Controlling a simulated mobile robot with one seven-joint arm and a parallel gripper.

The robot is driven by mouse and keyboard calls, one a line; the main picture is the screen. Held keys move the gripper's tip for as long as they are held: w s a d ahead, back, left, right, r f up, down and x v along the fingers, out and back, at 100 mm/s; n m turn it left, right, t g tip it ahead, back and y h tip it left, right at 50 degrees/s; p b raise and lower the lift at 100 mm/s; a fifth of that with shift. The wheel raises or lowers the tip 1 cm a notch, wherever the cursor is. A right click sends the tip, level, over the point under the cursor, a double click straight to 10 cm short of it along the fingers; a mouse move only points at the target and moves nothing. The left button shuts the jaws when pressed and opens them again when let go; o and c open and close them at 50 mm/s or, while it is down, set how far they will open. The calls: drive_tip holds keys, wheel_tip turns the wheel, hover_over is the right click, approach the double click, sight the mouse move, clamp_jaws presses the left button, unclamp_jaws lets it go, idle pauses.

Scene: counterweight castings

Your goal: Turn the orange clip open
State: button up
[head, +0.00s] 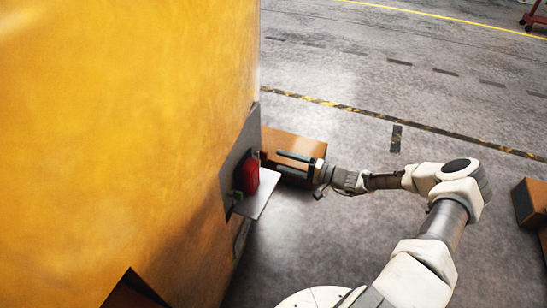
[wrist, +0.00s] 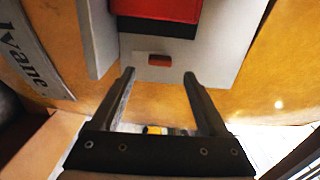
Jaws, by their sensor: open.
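No piece is plainly an orange clip. A small red-brown block (wrist: 159,59) sits on a grey plate (wrist: 140,48) in the wrist view and may be the clip. A larger red block (head: 251,175) stands on the grey bracket (head: 262,196) in the head view; a red body (wrist: 155,8) also shows at the top of the wrist view. My gripper (head: 294,157) is open and empty, beside the bracket in the head view. In the wrist view its fingertips (wrist: 159,73) lie either side of the small block, with no contact visible.
A large yellow casting (head: 130,120) fills the left of the head view. A brown box (head: 295,145) lies behind my gripper, and another (head: 532,200) stands at the right edge. A small yellow patch (wrist: 155,130) shows beyond my palm. The floor (head: 340,80) behind is clear.

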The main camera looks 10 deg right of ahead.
drive_tip(key=v, duration=1.2)
drive_tip(key=shift+s+d+p, duration=0.15)
drive_tip(key=shift+d+p, duration=0.05)
drive_tip(key=shift+p, duration=0.25)
drive_tip(key=s+a+r+n+g+h, duration=0.2)
drive_tip(key=s+a+r+g+h, duration=0.15)
drive_tip(key=r, duration=0.35)
drive_tip(key=s+a+r+n+g+h+b, duration=0.1)
drive_tip(key=s+a+r+n+g+h, duration=0.1)
drive_tip(key=a+r+g+h, duration=0.3)
drive_tip(key=s+a+r+n+g+h, duration=0.1)
drive_tip(key=s+a+r+n+g, duration=0.15)
drive_tip(key=r, duration=0.55)
drive_tip(key=s+a+r+t+h+p, duration=0.1)
drive_tip(key=s+a+r+t+h, duration=0.15)
drive_tip(key=s+r, duration=0.55)
drive_tip(key=s+a+r+t+h, duration=0.2)
drive_tip(key=s+r+t+h, duration=0.15)
drive_tip(key=s+r, duration=0.45)
wheel_tip(320, 180, up, 13)
drive_tip(key=p, duration=1.4)
drive_tip(key=shift+s+y, duration=0.35)
drive_tip(key=shift+y, duration=0.1)
